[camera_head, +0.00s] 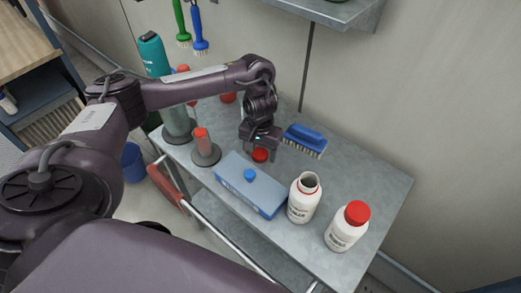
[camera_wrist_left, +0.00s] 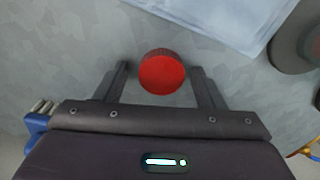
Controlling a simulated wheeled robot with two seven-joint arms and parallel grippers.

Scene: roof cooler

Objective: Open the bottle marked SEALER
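An open white bottle (camera_head: 303,198) stands upright on the grey bench top, with its dark mouth bare. A second white bottle (camera_head: 344,228) stands to its right with a red cap (camera_head: 357,213) on. Both labels are too small to read, so I cannot tell which is SEALER. A loose red cap (camera_head: 260,155) lies on the bench behind the blue box. My left gripper (camera_head: 260,150) is low over this cap, pointing down. In the left wrist view the cap (camera_wrist_left: 162,72) sits between the open fingers, with a gap on both sides. My right gripper is out of view.
A blue box (camera_head: 262,190) with a blue knob lies just in front of the gripper. A blue brush (camera_head: 305,139) lies behind it to the right. Grey-based red-topped items (camera_head: 205,150) and a teal bottle (camera_head: 153,55) stand left.

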